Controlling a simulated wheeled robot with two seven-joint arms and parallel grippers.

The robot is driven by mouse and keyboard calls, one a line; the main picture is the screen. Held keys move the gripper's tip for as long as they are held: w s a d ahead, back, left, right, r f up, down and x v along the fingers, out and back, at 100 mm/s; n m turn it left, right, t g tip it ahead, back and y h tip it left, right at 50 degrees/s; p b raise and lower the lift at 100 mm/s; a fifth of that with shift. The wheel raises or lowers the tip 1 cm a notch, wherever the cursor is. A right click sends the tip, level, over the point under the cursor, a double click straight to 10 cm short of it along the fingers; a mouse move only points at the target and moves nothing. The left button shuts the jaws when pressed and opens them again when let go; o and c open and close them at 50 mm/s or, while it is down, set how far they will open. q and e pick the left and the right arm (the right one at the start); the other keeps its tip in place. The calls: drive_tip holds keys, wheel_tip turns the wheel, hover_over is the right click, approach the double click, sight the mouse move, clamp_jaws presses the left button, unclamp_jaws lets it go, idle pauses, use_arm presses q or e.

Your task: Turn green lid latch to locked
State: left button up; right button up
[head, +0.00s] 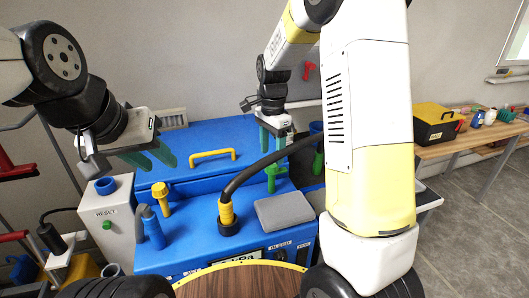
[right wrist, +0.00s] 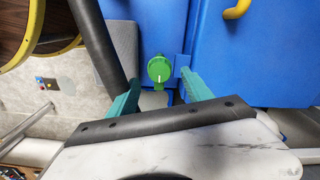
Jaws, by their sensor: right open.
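The green lid latch (head: 277,172) is on the front of the blue lid (head: 215,140), near the seam with the blue base. In the right wrist view the latch (right wrist: 160,70) shows a round knob with a white mark and a green tab hanging below it. My right gripper (head: 274,143) is open just above the latch in the head view. In the right wrist view its teal fingers (right wrist: 158,97) stand on either side of the latch, apart from it. My left gripper (head: 162,166) is open and empty above the left side of the blue machine.
A black hose (head: 262,166) with a yellow collar arches beside the latch. A yellow handle (head: 212,154) is on the lid. A grey pad (head: 284,211), a yellow knob (head: 160,193) and a white RESET box (head: 106,222) stand nearby. A workbench (head: 480,138) is at right.

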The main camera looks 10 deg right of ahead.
sight(272, 164)
drive_tip(key=shift+f, duration=1.85)
clamp_jaws()
